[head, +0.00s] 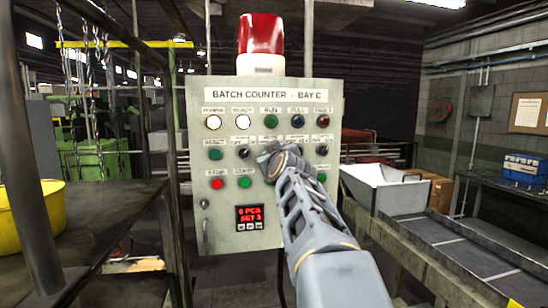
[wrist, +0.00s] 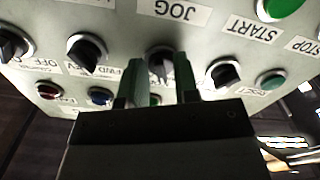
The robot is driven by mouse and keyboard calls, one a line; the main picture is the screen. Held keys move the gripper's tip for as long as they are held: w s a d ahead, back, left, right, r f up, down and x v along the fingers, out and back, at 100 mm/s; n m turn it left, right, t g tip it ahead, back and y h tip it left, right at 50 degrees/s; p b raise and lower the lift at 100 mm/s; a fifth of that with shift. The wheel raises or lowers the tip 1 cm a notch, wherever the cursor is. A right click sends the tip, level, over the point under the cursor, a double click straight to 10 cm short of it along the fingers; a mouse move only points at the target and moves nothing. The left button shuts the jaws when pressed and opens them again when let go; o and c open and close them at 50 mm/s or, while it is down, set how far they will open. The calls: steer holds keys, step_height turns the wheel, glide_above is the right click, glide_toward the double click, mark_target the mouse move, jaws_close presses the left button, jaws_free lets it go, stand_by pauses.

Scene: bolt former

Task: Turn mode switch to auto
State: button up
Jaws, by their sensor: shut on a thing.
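My gripper (wrist: 162,75) has its two fingers on either side of a black selector knob (wrist: 161,60) and is shut on it. The knob is in the middle of the panel's second row; its own label is hidden by the gripper, so I cannot read its setting. In the head view my gripper (head: 272,155) covers this knob. The grey control panel (head: 225,225) faces me. The wrist view shows the panel upside down, with the JOG label (wrist: 174,11) beyond the held knob.
A black selector knob (wrist: 223,73) sits close on one side of my gripper, and a FWD knob (wrist: 87,50) on the other. A red STOP button (head: 217,184) and green START button (head: 245,182) are at lower left. A conveyor (head: 440,240) stands right.

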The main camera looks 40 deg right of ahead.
steer(key=m, duration=1)
steer(key=shift+w+a, duration=0.1)
steer(key=shift+a, duration=0.1)
steer(key=shift+m+p, duration=0.3)
steer(key=o, duration=0.9)
